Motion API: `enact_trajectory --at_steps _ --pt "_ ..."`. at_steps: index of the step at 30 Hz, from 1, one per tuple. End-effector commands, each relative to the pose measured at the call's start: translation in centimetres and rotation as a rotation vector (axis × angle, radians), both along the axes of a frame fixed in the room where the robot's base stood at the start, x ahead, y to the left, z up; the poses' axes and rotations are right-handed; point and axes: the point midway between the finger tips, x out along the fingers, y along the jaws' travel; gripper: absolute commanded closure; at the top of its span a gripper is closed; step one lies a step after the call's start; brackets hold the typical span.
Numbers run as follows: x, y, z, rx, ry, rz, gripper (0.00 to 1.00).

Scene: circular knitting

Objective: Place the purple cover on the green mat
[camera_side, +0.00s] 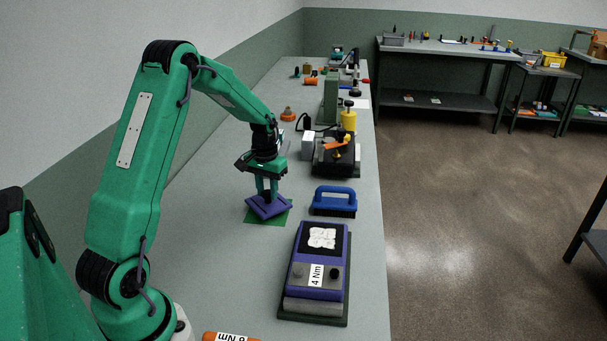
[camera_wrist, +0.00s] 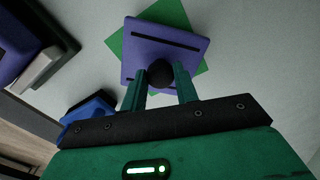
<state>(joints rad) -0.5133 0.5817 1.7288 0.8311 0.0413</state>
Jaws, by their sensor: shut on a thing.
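The purple cover (camera_side: 268,207) is a flat square plate with dark slots. My gripper (camera_side: 267,190) is shut on a dark round knob on top of it. In the wrist view the cover (camera_wrist: 150,50) sits beyond the fingers of my gripper (camera_wrist: 161,80), which grip the knob. The green mat (camera_side: 262,220) lies on the bench under the cover, and its corners show around it. The mat also shows in the wrist view (camera_wrist: 172,12). The cover is turned relative to the mat. I cannot tell if it touches the mat or hangs just above it.
A blue brush with a handle (camera_side: 334,200) stands right of the mat. A purple and black device marked 4 Nm (camera_side: 318,265) is nearer the front right. A black machine with a yellow part (camera_side: 338,155) stands behind. Bench left of the mat is clear.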

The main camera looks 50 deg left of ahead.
Motion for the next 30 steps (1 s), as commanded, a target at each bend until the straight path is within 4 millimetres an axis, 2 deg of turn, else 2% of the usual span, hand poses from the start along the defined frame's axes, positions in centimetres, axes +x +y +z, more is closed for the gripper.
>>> enact_trajectory --at_steps 5,19,20,22,30 --pt "0.0 0.0 -1.6 0.0 0.001 0.0 0.93" --pt "0.0 0.0 -2.1 0.0 0.0 0.0 0.93" --pt "0.0 0.0 -2.1 0.0 0.0 0.0 0.64" --pt "0.0 0.0 -2.0 0.0 0.0 0.0 0.51" --pt "0.0 0.0 -2.0 0.0 0.0 0.0 0.48"
